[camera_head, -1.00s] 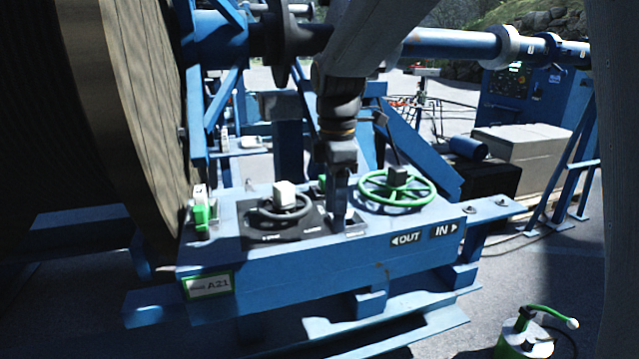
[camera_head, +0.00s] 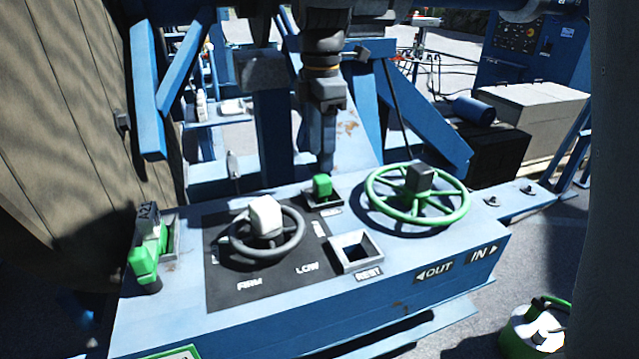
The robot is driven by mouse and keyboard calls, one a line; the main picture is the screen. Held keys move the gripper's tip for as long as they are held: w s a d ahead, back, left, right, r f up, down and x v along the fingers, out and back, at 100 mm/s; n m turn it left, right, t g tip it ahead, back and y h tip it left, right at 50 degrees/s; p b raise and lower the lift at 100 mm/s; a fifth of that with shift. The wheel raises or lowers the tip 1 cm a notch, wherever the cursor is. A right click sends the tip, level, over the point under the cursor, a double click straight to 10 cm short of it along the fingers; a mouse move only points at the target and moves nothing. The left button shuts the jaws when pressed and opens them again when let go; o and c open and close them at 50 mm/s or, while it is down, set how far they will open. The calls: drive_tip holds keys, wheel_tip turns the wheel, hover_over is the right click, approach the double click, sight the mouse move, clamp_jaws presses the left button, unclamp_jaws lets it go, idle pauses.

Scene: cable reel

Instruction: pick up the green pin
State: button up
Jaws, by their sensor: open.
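A green block-shaped pin head (camera_head: 322,185) stands in a dark square socket at the back of the blue control box (camera_head: 420,262), between the two handwheels. My gripper (camera_head: 326,165) points down just behind and above this green head. The jaws are seen nearly edge-on and are open, with nothing visible between them. I cannot tell whether they touch the green head. Another green piece (camera_head: 145,262), with a dark tag marked A-21, sits at the box's left end.
A dark handwheel (camera_head: 262,240) with a white hub is left of the socket, and a green handwheel (camera_head: 417,205) is right. An empty square socket (camera_head: 357,263) marked REST lies in front. A large wooden reel (camera_head: 60,130) fills the left. Blue frame struts stand behind.

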sight(322, 178)
drive_tip(key=shift+w+f, duration=0.2)
drive_tip(key=shift+f, duration=0.05)
wheel_tip(322, 178, down, 2)
drive_tip(key=shift+f+p, duration=0.15)
drive_tip(key=shift+p, duration=0.4)
drive_tip(key=shift+d+f+p, duration=0.2)
drive_tip(key=shift+f+p, duration=0.95)
drive_tip(key=shift+f, duration=1.35)
clamp_jaws()
